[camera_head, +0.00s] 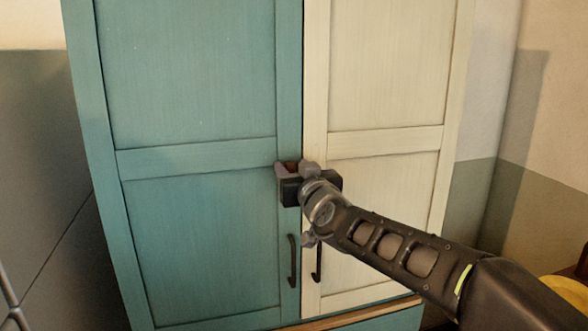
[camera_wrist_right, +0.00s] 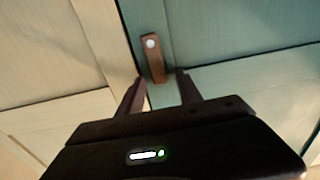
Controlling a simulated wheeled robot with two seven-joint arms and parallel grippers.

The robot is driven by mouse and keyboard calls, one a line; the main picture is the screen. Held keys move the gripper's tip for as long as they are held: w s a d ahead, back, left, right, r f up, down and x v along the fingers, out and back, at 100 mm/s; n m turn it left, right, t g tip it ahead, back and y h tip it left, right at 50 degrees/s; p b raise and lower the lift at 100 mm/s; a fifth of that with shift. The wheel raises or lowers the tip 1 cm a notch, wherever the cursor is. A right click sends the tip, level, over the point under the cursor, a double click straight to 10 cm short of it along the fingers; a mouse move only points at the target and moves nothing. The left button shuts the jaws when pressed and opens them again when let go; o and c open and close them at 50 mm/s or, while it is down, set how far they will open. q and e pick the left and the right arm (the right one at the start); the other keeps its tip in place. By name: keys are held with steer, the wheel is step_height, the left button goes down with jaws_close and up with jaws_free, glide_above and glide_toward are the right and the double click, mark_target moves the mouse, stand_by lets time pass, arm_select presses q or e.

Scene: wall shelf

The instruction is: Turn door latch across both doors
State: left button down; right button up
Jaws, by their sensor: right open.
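The cabinet has a teal door (camera_head: 200,80) on the left and a cream door (camera_head: 385,65) on the right, both closed. In the right wrist view, a small brown wooden latch (camera_wrist_right: 154,65) with a pale round pivot sits on the teal door's edge. It lies roughly along the seam, not across the cream door. My right gripper (camera_head: 295,168) is at the seam near mid-height. In the wrist view the gripper (camera_wrist_right: 160,90) is open, its fingers spread either side of the latch's free end. Whether they touch it cannot be told. My left gripper is not in view.
Two dark vertical handles, one on the teal door (camera_head: 293,262) and one on the cream door (camera_head: 318,262), stick out below my right gripper. A yellow object (camera_head: 568,290) shows at the lower right edge. The upper door fronts are clear.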

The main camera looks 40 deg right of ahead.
jaws_close()
steer(key=shift+d+m, duration=0.1)
steer(key=shift+m, duration=0.2)
stand_by(0.5)
steer(key=s+d+f+m+b, duration=0.1)
steer(key=d+f+m+b, duration=0.3)
steer(key=m+b, duration=0.6)
steer(key=shift+s+d+f+m, duration=0.35)
steer(key=shift+d+f+m, duration=0.05)
steer(key=shift+m, duration=2.6)
